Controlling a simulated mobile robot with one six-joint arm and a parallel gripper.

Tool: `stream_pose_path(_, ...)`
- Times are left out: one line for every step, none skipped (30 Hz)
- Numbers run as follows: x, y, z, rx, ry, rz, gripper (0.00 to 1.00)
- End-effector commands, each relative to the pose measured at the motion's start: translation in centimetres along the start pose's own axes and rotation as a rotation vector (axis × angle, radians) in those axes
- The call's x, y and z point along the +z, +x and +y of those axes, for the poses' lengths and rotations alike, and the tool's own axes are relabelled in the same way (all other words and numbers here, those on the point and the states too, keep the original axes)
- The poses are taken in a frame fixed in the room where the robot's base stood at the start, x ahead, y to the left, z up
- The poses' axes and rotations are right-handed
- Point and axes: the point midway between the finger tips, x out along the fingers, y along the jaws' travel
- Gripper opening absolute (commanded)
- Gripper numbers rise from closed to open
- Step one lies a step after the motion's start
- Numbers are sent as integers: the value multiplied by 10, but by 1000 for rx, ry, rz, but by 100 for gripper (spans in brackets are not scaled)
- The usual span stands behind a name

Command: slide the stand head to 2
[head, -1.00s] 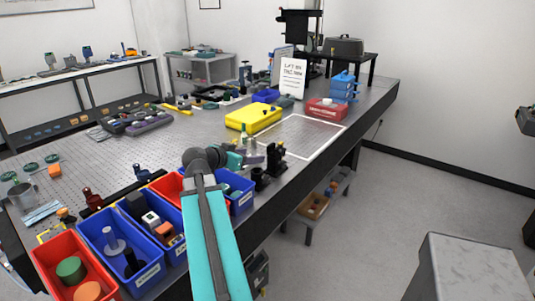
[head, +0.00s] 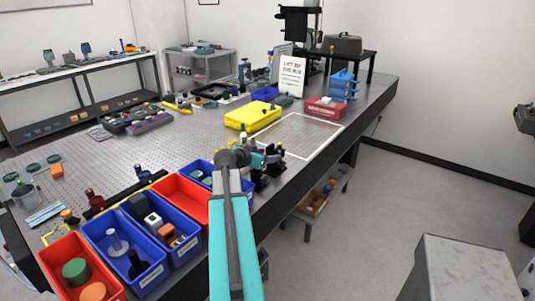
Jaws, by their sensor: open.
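A tall black stand (head: 314,26) rises at the back of the perforated table, and its dark head (head: 298,10) sits near the top edge of the head view. No scale or number can be read on it. My gripper (head: 276,153) is far nearer, above the table's right front edge, and is open. It overlaps a small black post mount (head: 262,180) in the picture; whether they touch cannot be told. The fingers are small and partly lost against the dark parts.
Red and blue bins (head: 190,250) line the near edge. The floor on the right is open before a grey block (head: 465,265).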

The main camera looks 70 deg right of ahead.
Motion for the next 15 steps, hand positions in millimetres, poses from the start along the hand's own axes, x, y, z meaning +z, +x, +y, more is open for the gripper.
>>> stream_pose_path(0, 2, 0, 0, 0, 0, 56)
stream_pose_path(0, 2, 0, 0, 0, 0, 56)
stream_pose_path(0, 2, 0, 0, 0, 0, 56)
stream_pose_path(0, 2, 0, 0, 0, 0, 56)
stream_pose_path(0, 2, 0, 0, 0, 0, 56)
stream_pose_path(0, 2, 0, 0, 0, 0, 56)
stream_pose_path(1, 2, 0, 0, 0, 0, 56)
stream_pose_path(1, 2, 0, 0, 0, 0, 56)
stream_pose_path(1, 2, 0, 0, 0, 0, 56)
stream_pose_path(1, 2, 0, 0, 0, 0, 56)
stream_pose_path(1, 2, 0, 0, 0, 0, 51)
stream_pose_path(1, 2, 0, 0, 0, 0, 44)
stream_pose_path(1, 2, 0, -1, 0, 0, 39)
stream_pose_path(1, 2, 0, -1, 0, -1, 34)
stream_pose_path(1, 2, 0, 0, 0, -1, 28)
